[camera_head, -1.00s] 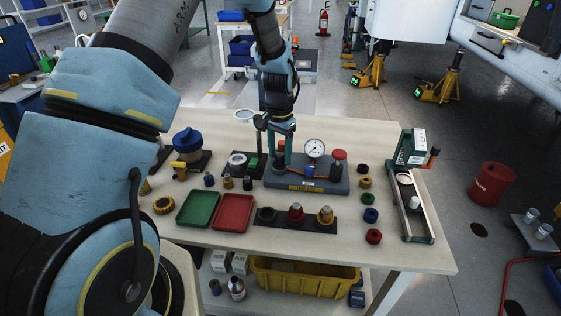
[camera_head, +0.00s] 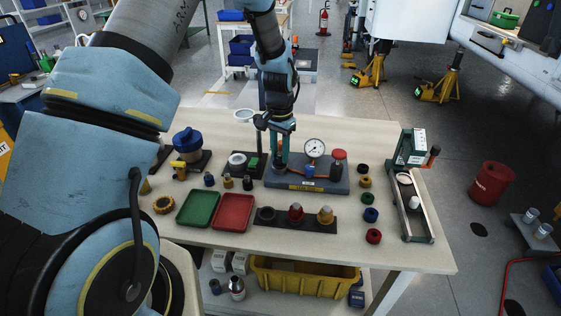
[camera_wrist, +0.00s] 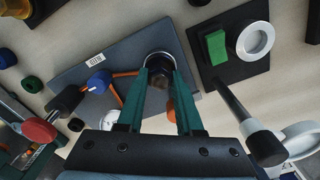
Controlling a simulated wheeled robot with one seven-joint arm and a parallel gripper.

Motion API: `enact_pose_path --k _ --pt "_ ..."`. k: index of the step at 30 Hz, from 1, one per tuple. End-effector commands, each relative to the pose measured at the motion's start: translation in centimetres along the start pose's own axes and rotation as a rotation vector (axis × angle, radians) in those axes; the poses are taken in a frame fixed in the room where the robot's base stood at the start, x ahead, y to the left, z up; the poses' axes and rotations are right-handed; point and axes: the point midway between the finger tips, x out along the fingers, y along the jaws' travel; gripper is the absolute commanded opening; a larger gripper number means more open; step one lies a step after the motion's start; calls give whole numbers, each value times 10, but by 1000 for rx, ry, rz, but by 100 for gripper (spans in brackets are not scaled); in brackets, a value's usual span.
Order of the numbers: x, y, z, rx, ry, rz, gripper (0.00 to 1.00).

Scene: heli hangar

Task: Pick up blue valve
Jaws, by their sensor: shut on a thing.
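A small blue valve knob (camera_head: 309,171) sits on the grey test rig base (camera_head: 330,186), below a round dial gauge. It also shows in the wrist view (camera_wrist: 98,82), to the left of my fingers and apart from them. My gripper (camera_head: 281,163) points down at the left end of the rig. In the wrist view its green fingers (camera_wrist: 165,84) are shut on a dark round fitting (camera_wrist: 160,68) with a silver rim, standing on the rig. The fingers partly hide this fitting, and its full shape and colour are unclear.
The dial gauge (camera_head: 315,149) and a red knob (camera_head: 339,155) rise right of my gripper. A block with a green part and white ring (camera_head: 238,159) stands left. Red (camera_head: 233,226) and green trays and a row of fittings lie in front; coloured rings lie right.

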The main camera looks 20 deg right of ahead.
Motion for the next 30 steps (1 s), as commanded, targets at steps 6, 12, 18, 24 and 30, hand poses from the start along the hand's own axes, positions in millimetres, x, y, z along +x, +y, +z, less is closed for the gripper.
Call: enact_pose_path --k 6,12,18,24,30 --pt "-13 0 0 0 1 0 0" --pt "-24 0 0 0 1 0 0" --pt "-35 0 0 0 0 0 0" --pt "-47 0 0 0 0 0 0" --pt "-58 0 0 0 1 0 0"
